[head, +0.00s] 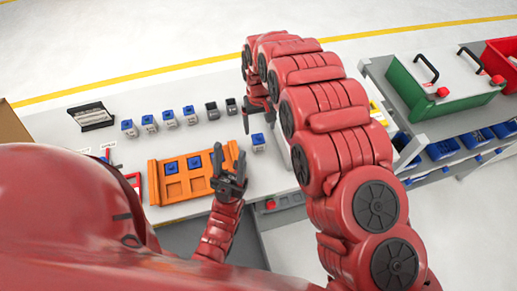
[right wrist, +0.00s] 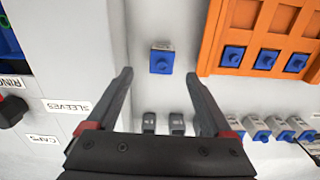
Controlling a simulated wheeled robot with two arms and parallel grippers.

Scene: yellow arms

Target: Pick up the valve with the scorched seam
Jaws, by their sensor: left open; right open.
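A lone valve (head: 257,141) with a blue top stands on the light bench, right of an orange tray. It also shows in the right wrist view (right wrist: 162,60), ahead of and between the fingertips. My right gripper (right wrist: 158,76) is open and empty, above the bench near this valve. My left gripper (head: 229,168) is open and empty at the tray's right end. The tray (right wrist: 210,50) holds three blue-topped valves (right wrist: 266,59). Several similar valves (head: 149,123) stand in a row behind it. I cannot make out a scorched seam on any valve.
Two dark grey parts (head: 221,108) stand at the row's right end. A black rack (head: 92,116) is at the back left. A green case (head: 443,85) and blue bins (head: 443,148) are at the right. Labels mark the bench, including SLEEVES (right wrist: 68,106).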

